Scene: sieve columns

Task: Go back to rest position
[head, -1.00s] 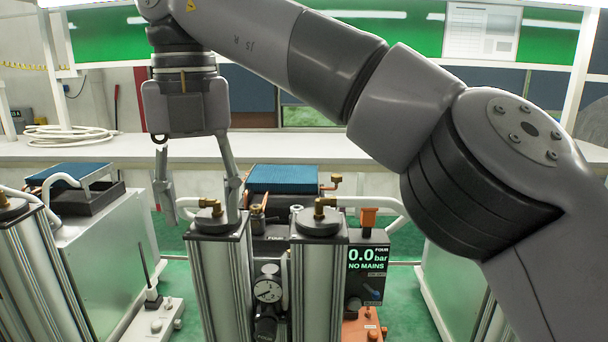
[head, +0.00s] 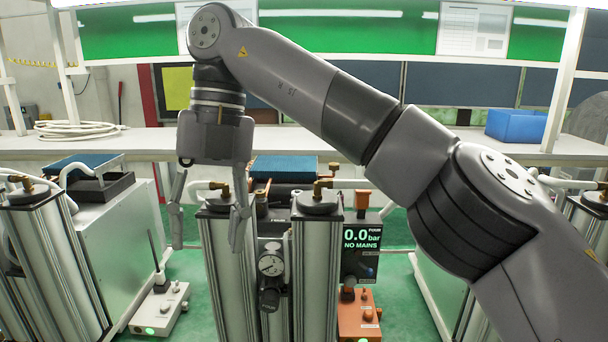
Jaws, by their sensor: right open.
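My right gripper (head: 206,232) is open and empty, with its fingers pointing down. It hangs by the top of the left one of two metal sieve columns (head: 221,275). One finger overlaps that column in the picture; I cannot tell whether it touches. My right arm crosses the head view from the lower right to the upper left. My left gripper is not in view.
The other column (head: 318,280) stands to the right, with a gauge (head: 271,265) between them. A display (head: 362,240) reads 0.0 bar, NO MAINS, above an orange box (head: 358,318). A shelf (head: 330,146) with a blue bin (head: 516,125) runs behind.

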